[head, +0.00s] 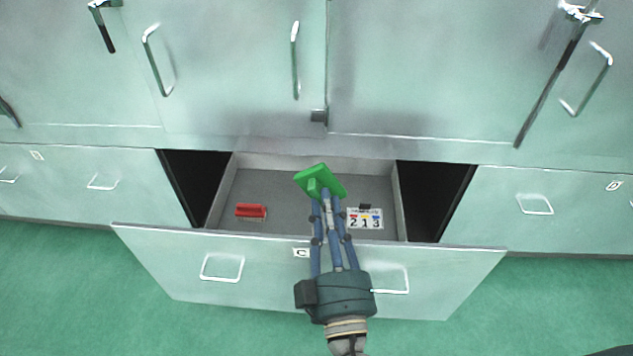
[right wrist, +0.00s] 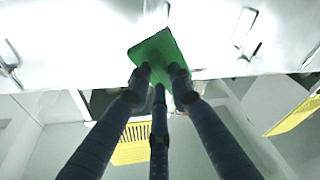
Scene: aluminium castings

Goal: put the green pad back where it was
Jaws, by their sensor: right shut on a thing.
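The green pad (head: 318,179) is a flat green block with a raised grip, held tilted over the open drawer. My right gripper (head: 325,194) is shut on the pad's grip, with its blue fingers reaching in over the drawer front. The pad also shows in the right wrist view (right wrist: 158,56), at the tips of the fingers of my right gripper (right wrist: 160,80). The open drawer (head: 290,218), labelled C, has a grey floor. I cannot tell the exact gap between pad and floor. My left gripper is in neither view.
Inside the drawer, a red object (head: 251,211) lies at the left and a white number card (head: 366,218) reading 213 lies at the right. Grey floor between them is clear. Closed cabinet doors (head: 240,60) with handles stand behind, and closed drawers (head: 545,205) flank both sides.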

